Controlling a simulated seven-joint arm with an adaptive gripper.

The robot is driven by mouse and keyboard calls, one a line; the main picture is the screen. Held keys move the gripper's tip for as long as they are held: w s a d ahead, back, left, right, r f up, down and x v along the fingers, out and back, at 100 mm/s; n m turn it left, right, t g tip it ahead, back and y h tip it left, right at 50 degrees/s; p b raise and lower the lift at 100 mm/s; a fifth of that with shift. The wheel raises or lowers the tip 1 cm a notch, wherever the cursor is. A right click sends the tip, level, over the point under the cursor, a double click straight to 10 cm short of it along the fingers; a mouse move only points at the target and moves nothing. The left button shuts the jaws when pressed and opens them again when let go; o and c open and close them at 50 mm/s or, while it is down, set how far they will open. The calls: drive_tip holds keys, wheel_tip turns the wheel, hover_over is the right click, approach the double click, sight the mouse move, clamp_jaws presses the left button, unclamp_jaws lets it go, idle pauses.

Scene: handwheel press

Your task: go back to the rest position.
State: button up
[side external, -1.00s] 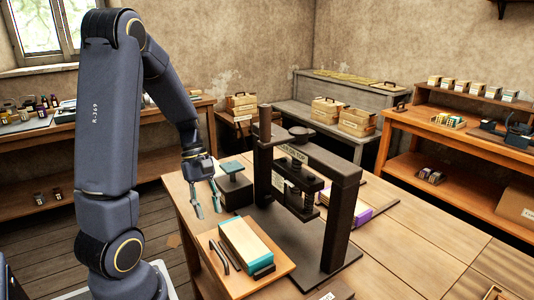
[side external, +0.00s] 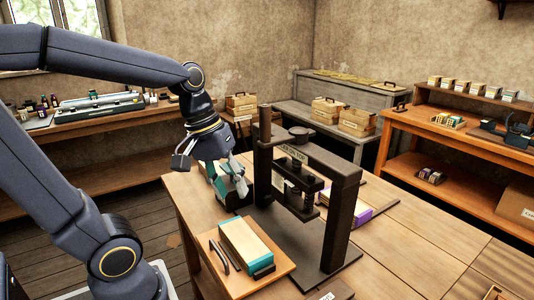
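My gripper (side external: 230,185) hangs at the end of my arm, left of the dark handwheel press (side external: 343,212). Its two fingers are spread apart, so it looks open. It overlaps the dark block with a teal top (side external: 237,201) on the bench and hides most of it. I cannot tell whether the fingers touch this block or are only in front of it. No rest position is marked in view.
A purple-edged item (side external: 357,216) lies behind the press. The right part of the bench (side external: 420,240) is mostly clear.

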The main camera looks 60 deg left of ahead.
drive_tip(key=s+m+t, duration=0.1)
drive_tip(key=m, duration=0.1)
drive_tip(key=d+r+m+t+y, duration=0.1)
drive_tip(key=m, duration=0.2)
drive_tip(key=s+d+m, duration=0.1)
drive_tip(key=m, duration=0.2)
drive_tip(key=shift+s+d+r+t+y, duration=0.2)
drive_tip(key=shift+s+d+t+y, duration=0.05)
drive_tip(key=shift+s+t+y, duration=0.15)
drive_tip(key=shift+w, duration=0.1)
